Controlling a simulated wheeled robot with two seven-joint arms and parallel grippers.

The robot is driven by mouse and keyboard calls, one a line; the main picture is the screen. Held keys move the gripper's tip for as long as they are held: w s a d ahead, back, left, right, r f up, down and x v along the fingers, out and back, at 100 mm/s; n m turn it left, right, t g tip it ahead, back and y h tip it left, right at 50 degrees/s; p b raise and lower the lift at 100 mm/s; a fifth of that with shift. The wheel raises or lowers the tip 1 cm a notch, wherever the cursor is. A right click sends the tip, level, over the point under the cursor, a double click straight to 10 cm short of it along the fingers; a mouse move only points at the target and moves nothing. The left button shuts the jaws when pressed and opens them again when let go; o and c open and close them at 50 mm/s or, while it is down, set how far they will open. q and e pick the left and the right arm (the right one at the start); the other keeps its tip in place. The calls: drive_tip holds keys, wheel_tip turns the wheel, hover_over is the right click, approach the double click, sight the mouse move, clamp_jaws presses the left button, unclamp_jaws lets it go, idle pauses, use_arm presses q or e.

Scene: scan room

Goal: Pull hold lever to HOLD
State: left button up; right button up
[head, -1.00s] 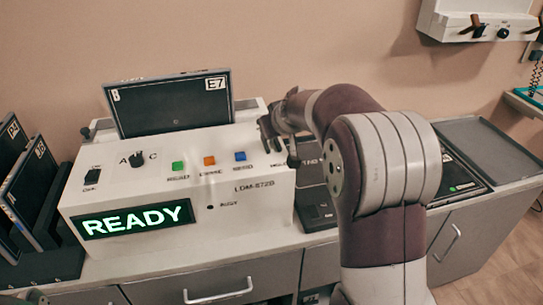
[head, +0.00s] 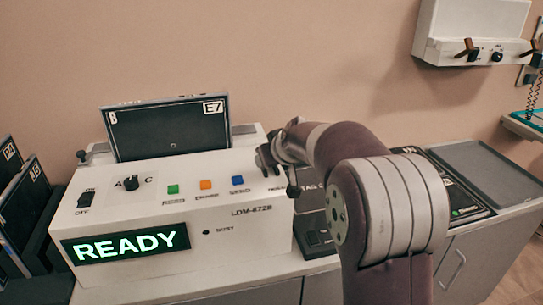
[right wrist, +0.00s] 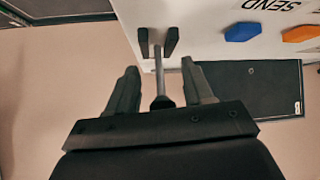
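The white LDM-672B console (head: 225,240) has a lit READY display (head: 125,247). The hold lever (right wrist: 159,75) is a thin grey rod with a dark knob, rising from between two dark guides on the panel. My right gripper (right wrist: 162,78) is open, with one finger on each side of the lever; a gap shows between the rod and each finger. In the head view, my right gripper (head: 267,160) is at the console's upper right corner, over the lettering there, and the lever cannot be made out. My left gripper is in neither view.
A green button (head: 173,189), an orange button (head: 206,184) and a blue button (head: 237,180) sit left of the gripper. A dark E7 plate (head: 170,130) stands upright at the console's back. More dark plates (head: 25,205) stand in a rack at left.

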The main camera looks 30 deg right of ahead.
drive_tip(key=shift+r, duration=0.1)
drive_tip(key=v, duration=1.2)
drive_tip(key=shift+s+r+p, duration=0.15)
drive_tip(key=shift+s+p, duration=0.05)
drive_tip(key=shift+p, duration=0.1)
